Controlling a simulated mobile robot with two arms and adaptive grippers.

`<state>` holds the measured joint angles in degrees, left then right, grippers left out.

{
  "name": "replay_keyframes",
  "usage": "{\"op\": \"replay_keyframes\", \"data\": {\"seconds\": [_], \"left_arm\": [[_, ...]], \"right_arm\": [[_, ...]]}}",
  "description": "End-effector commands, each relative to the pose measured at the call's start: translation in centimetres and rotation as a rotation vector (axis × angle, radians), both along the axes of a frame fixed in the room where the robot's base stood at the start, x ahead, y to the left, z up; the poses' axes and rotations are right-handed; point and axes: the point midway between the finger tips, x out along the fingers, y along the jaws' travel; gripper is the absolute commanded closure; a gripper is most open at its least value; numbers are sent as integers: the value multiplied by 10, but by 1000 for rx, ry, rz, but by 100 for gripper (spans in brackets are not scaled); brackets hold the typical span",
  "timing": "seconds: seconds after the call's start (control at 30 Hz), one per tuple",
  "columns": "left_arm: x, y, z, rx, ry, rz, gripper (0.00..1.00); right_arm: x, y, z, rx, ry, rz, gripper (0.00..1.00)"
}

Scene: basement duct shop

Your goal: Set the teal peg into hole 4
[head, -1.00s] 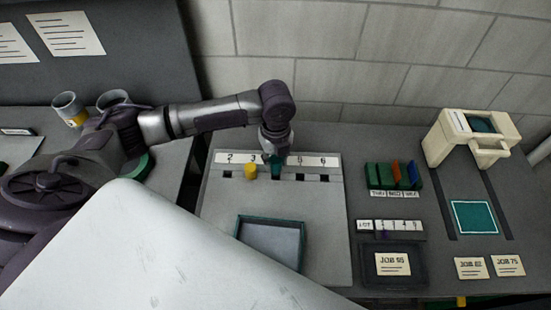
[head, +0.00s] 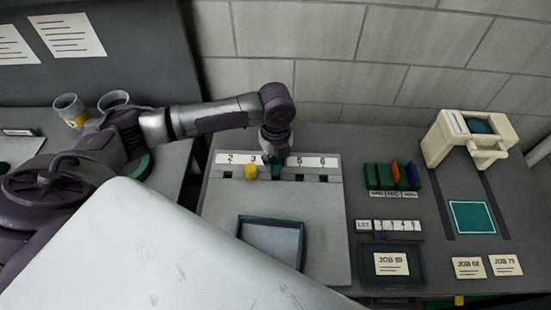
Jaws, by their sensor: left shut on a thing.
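The pegboard (head: 316,220) stands on the bench with a row of holes under a white number strip (head: 316,160). Labels 2, 3, 5 and 6 are readable; my gripper hides the label between 3 and 5. My left gripper (head: 275,160) points down there, shut on the teal peg (head: 277,172). The teal peg stands about upright at the row, at the hole 4 position; its lower end and the hole are hidden, so I cannot tell how deep it sits. A yellow peg (head: 251,171) stands at hole 3. Holes 2, 5 and 6 look dark and empty. My right gripper is not in view.
A teal-rimmed tray (head: 301,252) lies empty at the board's front. To the right are a rack of green and orange pieces (head: 371,177), a cream-coloured device (head: 437,140), a teal square (head: 473,217) and job cards (head: 468,267). Two cups (head: 69,105) stand at left.

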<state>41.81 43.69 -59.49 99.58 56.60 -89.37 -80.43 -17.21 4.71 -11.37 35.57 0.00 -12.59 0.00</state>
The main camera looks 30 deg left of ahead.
Motion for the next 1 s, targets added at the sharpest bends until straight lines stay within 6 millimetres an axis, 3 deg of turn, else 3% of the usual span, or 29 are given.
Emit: {"op": "replay_keyframes", "data": {"seconds": [1.0], "left_arm": [[0, 0, -23, 0, 1, -1, 100]], "right_arm": [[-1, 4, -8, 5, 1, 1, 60]]}}
